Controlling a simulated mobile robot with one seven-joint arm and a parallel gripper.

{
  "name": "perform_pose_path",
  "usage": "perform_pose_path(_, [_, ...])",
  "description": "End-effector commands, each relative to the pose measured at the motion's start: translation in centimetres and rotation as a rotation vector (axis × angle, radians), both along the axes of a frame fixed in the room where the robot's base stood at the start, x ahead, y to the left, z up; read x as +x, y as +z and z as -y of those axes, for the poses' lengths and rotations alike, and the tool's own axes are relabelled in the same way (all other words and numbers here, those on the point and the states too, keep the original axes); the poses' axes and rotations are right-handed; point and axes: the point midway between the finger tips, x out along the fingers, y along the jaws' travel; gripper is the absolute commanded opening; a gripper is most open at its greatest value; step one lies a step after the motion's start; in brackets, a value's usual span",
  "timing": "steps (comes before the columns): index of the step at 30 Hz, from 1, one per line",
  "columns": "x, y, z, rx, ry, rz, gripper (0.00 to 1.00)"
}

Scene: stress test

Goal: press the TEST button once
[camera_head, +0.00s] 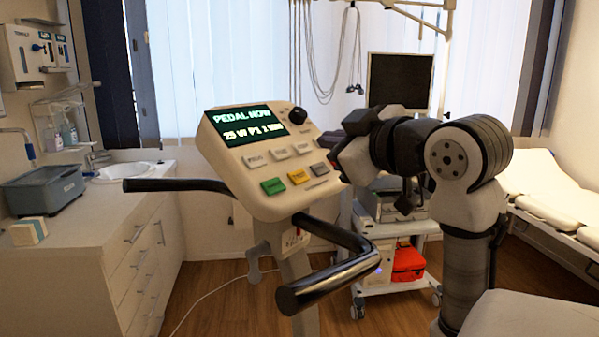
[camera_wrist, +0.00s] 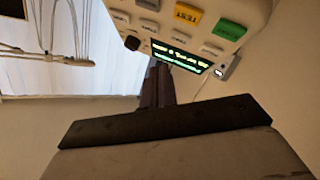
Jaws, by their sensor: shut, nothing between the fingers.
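The TEST button (camera_head: 299,176) is yellow, in the bottom row of the tilted console (camera_head: 240,160), between a green and a grey button. The wrist view shows it upside down at the top edge, with TEST lettered on it (camera_wrist: 187,12). My gripper (camera_head: 344,178) is just right of the console in the head view, its fingertips hard to make out. In the wrist view my gripper (camera_wrist: 158,70) appears as narrow dark fingers, shut and empty, overlapping the console's screen side in the picture. I see no contact with the TEST button.
The green button (camera_head: 273,186) is close beside TEST, with a row of pale buttons (camera_head: 279,154) above. A black knob (camera_head: 297,115) and lit screen (camera_head: 248,124) sit higher. Black handlebars (camera_head: 335,268) flank the console. A trolley (camera_head: 385,285) stands behind; a counter (camera_head: 85,245) is left.

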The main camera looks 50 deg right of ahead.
Motion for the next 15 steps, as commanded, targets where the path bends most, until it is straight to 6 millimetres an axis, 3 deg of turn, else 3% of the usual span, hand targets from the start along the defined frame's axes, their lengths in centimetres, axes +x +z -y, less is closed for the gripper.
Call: perform_pose_path(15, [-2.6,3.6,0.0,-0.001,0.001,0.001,0.0])
